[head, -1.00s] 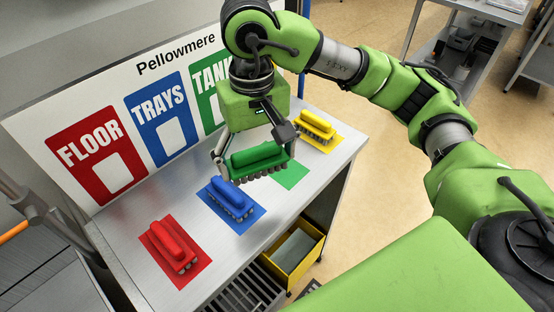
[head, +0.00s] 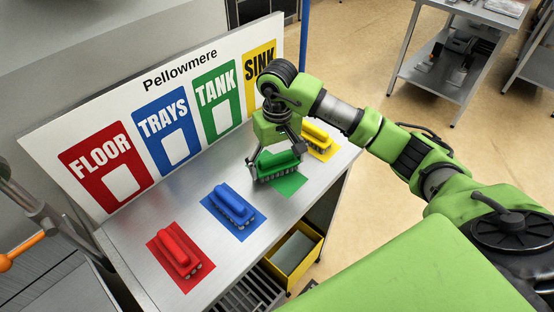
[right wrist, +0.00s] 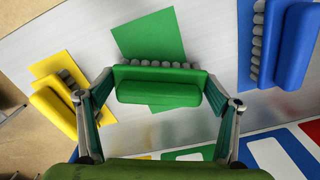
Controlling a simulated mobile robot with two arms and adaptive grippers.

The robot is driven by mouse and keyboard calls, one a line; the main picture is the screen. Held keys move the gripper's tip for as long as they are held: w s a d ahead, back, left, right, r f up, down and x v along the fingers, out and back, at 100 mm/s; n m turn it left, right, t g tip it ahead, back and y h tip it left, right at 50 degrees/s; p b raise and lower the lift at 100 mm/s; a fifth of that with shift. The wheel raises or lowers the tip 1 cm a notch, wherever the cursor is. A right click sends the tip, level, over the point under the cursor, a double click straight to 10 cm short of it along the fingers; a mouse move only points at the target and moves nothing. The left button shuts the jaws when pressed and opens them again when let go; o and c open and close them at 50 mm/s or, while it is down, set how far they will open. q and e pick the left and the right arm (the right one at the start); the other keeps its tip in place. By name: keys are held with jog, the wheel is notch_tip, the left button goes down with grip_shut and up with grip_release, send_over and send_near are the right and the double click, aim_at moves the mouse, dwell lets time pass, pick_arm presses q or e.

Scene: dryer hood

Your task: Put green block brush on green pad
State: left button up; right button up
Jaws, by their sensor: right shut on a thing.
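The green block brush (head: 277,164) is held level, bristles down, in my right gripper (head: 275,154), whose fingers are shut on its two ends. It covers the back part of the green pad (head: 290,184) in the head view; the pad's front part shows bare. In the right wrist view the green brush (right wrist: 158,92) sits between the fingers, with the green pad (right wrist: 150,35) showing beyond it and a little on its near side. I cannot tell whether the bristles touch the surface. My left gripper is not in view.
The blue brush (head: 231,205) and red brush (head: 179,250) lie on their pads to the left. The yellow brush (head: 317,136) is close behind on the right. The labelled board (head: 165,120) stands along the back. A yellow bin (head: 296,262) is below the bench's front edge.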

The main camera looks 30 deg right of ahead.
jog(key=shift+f, duration=0.25)
jog(key=shift+f, duration=0.15)
jog(key=o, duration=1.1)
jog(key=shift+c, duration=0.2)
